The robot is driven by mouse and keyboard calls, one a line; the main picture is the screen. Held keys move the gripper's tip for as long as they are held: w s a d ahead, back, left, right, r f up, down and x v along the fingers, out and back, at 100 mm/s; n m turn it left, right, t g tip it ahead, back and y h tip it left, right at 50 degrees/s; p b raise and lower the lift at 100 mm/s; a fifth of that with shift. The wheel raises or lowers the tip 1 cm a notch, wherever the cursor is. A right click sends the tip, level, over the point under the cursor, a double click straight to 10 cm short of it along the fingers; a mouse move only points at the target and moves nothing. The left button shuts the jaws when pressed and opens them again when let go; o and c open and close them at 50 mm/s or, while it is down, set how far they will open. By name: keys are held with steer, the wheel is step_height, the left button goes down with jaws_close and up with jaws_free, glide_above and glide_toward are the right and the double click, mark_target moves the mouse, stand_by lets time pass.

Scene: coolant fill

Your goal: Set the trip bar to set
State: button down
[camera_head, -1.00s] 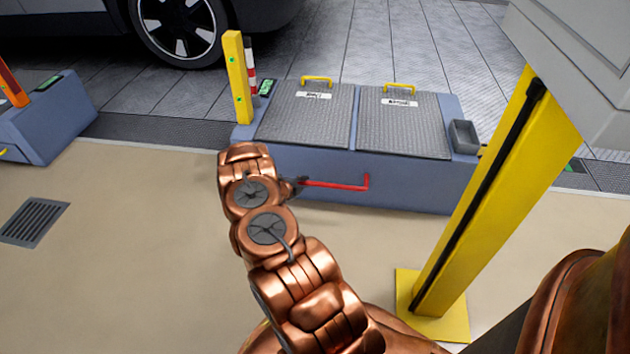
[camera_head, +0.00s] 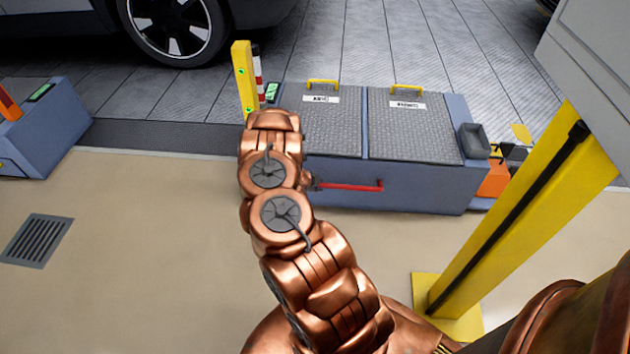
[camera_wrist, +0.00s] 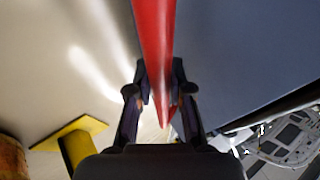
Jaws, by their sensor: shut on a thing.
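The red trip bar (camera_head: 350,187) runs along the front face of a blue-grey box (camera_head: 420,194), with a short bent end at its right. My gripper (camera_wrist: 160,70) is shut on the red bar, which also shows in the wrist view (camera_wrist: 154,30), passing between the two dark fingers. In the head view my copper arm hides most of the gripper and the bar's left part. No set marking is readable.
Two grey hatch lids with yellow handles (camera_head: 323,83) top the box. A yellow post (camera_head: 510,215) stands close on the right, an orange thing (camera_head: 495,180) behind it. A floor grate (camera_head: 37,241) lies left. Bare floor is free in front.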

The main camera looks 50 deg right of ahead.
steer(key=shift+w+a, duration=0.3)
steer(key=shift+r, duration=0.1)
steer(key=c, duration=1.3)
jaws_free()
steer(key=shift+c, duration=0.2)
steer(key=shift+o, duration=1.4)
steer(key=shift+s+d, duration=0.1)
steer(key=shift+d, duration=0.1)
steer(key=shift+s, duration=0.1)
steer(key=v, duration=1.2)
steer(key=shift+d, duration=0.15)
